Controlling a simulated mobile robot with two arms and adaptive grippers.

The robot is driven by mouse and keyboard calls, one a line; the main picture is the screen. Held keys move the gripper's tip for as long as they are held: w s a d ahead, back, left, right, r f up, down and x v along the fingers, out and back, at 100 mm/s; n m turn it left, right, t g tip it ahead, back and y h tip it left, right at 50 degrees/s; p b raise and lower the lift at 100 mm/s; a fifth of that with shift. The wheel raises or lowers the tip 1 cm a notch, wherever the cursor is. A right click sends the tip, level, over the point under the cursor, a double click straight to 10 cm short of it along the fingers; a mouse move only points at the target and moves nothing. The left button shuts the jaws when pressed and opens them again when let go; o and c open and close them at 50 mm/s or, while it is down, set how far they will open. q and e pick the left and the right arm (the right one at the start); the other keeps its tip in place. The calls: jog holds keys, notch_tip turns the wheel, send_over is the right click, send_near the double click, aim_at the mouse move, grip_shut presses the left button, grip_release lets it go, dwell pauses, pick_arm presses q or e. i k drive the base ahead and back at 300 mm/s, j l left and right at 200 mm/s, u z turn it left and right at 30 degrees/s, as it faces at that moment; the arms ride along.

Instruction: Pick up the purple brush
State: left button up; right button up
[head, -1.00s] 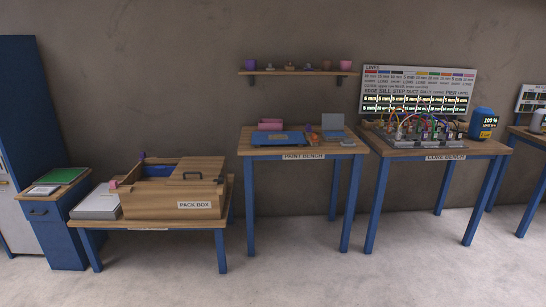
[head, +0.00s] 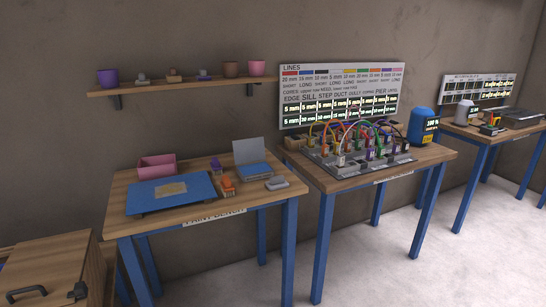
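A small purple object (head: 216,164) stands on the print bench, behind an orange item (head: 228,186) and to the right of the pink tray. It may be the purple brush, but it is too small to tell its shape for sure. The print bench (head: 150,217) carries a blue board (head: 150,193) with a tan patch at its front left. Neither of my grippers shows in the head view.
A wall shelf (head: 190,84) holds a purple pot (head: 108,78), a pink pot (head: 257,68) and small items. A pink tray (head: 157,165) sits at the bench's back. The core bench (head: 345,181) stands to the right, the pack box (head: 60,270) at lower left. Floor is clear in front.

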aim_at(216, 168)
jog(key=i+l+z, duration=0.15)
jog(key=i+z, duration=0.3)
jog(key=i, duration=0.65)
